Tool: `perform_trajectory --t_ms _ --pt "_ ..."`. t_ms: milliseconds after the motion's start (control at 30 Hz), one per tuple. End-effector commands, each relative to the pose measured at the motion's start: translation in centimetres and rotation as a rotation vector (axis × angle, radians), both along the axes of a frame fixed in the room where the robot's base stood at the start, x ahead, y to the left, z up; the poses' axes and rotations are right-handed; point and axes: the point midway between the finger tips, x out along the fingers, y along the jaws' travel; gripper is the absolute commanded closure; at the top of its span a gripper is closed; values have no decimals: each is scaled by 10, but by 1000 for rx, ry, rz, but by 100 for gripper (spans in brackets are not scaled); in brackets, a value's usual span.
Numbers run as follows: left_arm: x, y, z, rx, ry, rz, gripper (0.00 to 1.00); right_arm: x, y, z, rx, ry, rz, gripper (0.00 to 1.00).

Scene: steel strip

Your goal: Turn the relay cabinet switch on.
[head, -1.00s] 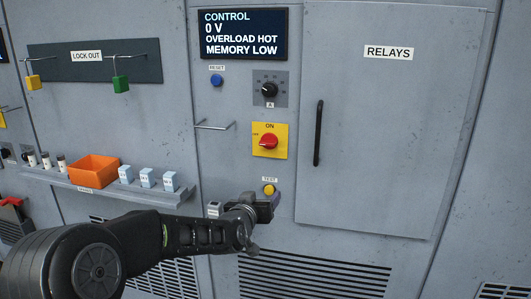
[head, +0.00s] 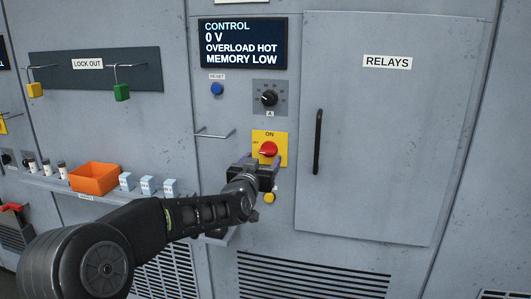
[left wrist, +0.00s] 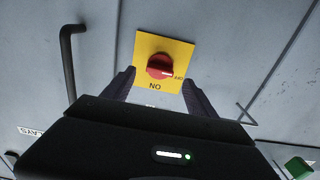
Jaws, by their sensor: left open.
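The relay cabinet switch is a red rotary knob (head: 268,149) on a yellow plate (head: 283,137) marked ON at the top. In the left wrist view the red knob (left wrist: 160,66) shows upside down, its pale mark pointing at the OFF label. My left gripper (head: 262,164) is open at the lower part of the plate, just below the knob. In the left wrist view its two fingers (left wrist: 158,80) stand apart, one on each side of the plate, with nothing between them held. Contact with the knob cannot be told. My right gripper is out of view.
The relays door (head: 385,140) with its black handle (head: 318,142) is to the right. A metal bar (head: 215,133) juts out at left. A black dial (head: 269,98) and blue reset button (head: 217,89) sit above. The yellow test button (head: 269,198) is below the gripper.

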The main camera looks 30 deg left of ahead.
Motion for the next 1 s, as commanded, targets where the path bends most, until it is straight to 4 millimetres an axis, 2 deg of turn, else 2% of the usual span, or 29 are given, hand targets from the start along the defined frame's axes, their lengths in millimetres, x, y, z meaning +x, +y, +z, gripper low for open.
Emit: perform_trajectory --t_ms 133,300,633,1000 --pt "22 7 2 -4 0 -1 33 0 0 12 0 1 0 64" --pt "36 12 1 -2 -1 -1 33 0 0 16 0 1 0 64" --pt "38 13 0 -1 0 0 34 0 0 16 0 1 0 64" --pt "38 13 0 -1 0 0 64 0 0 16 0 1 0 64"
